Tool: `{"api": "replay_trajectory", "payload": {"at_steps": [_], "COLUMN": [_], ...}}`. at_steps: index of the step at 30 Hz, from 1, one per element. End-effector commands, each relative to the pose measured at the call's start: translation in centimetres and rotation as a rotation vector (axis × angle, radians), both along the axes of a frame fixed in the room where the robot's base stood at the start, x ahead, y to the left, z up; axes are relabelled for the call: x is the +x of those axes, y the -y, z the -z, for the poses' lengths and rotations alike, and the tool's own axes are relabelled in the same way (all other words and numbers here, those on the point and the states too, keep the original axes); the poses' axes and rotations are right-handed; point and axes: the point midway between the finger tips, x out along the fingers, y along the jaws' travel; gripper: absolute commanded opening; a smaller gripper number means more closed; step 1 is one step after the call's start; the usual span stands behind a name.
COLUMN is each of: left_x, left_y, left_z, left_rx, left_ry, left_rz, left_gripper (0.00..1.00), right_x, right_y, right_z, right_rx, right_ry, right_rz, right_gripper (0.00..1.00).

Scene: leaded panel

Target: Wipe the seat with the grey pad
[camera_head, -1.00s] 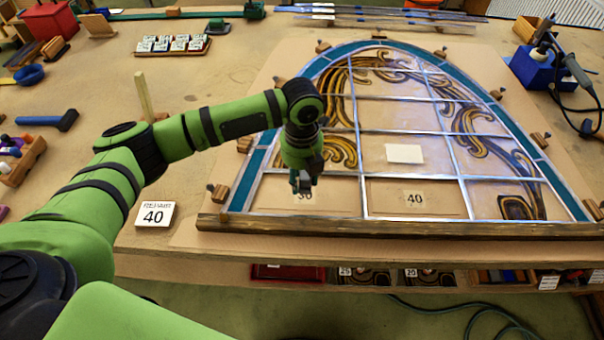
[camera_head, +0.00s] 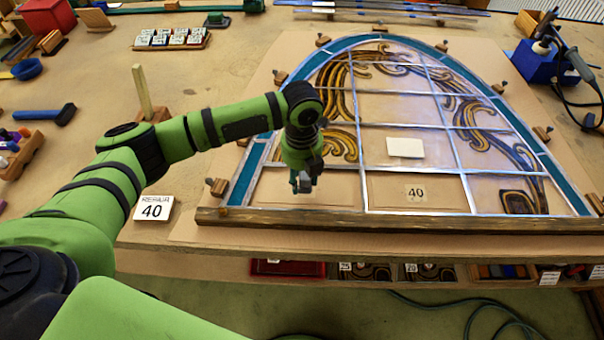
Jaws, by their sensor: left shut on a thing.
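The leaded panel (camera_head: 448,146) is arched, with teal glass along its border and brown scrollwork inside. Two bare tan cells lie in its bottom row: the left one (camera_head: 337,190) under my left gripper, and one marked 40 (camera_head: 386,192) to its right. I cannot tell which is the seat. My left gripper (camera_head: 303,183) points down over the left cell, shut on a small grey thing that seems to be the grey pad. The fingers mostly hide it, and I cannot tell whether it touches the cell. My right gripper is not in view.
A dark wooden bar (camera_head: 400,222) runs along the panel's front edge. Wooden blocks (camera_head: 217,187) surround the panel. A pale rectangle (camera_head: 404,147) lies on the panel's middle.

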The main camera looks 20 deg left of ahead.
Motion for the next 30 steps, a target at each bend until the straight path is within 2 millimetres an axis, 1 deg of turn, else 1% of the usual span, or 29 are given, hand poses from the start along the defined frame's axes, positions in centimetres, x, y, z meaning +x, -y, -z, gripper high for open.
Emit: {"api": "replay_trajectory", "payload": {"at_steps": [27,30], "left_x": [0.0,0.1], "left_y": [0.0,0.0], "left_z": [2.4,2.2], "left_rx": [-0.001,-0.001], "left_ry": [0.0,0.0], "left_rz": [0.001,0.001], "left_gripper": [0.16,0.16], "right_x": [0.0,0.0], "right_y": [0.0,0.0], "right_z": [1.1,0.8], "right_rx": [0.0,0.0], "right_ry": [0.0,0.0], "right_rz": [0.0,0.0], "right_gripper": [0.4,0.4]}}
